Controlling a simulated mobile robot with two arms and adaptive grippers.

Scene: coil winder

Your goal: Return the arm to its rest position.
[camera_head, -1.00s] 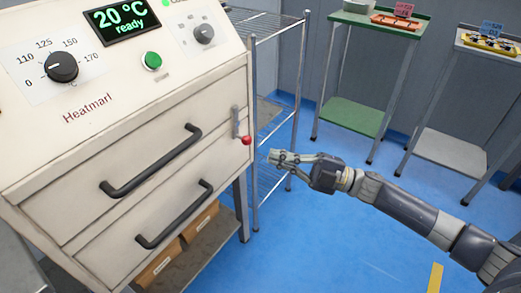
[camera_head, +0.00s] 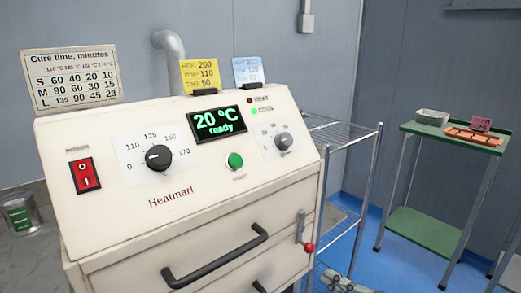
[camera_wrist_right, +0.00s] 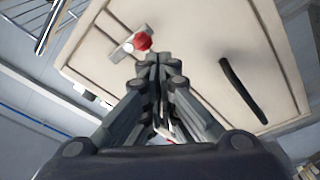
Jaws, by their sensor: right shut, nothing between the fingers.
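My right gripper (camera_head: 340,282) shows only in part at the bottom edge of the head view, to the right of the white oven (camera_head: 130,250). In the right wrist view the gripper (camera_wrist_right: 158,62) is shut and empty, its fingertips together. Beyond the fingertips in that view is the oven front with a red-knobbed latch (camera_wrist_right: 142,41) and a black handle (camera_wrist_right: 242,90). The latch knob also shows in the head view (camera_head: 309,248). I cannot tell whether the fingers touch it in the wrist view. My left gripper is not in view.
The oven display (camera_head: 218,122) reads 20 °C ready. A wire rack (camera_head: 345,130) stands right of the oven. A green table (camera_head: 450,140) with a white tray (camera_head: 432,117) and an orange tray (camera_head: 473,136) is further right. Blue floor between them is clear.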

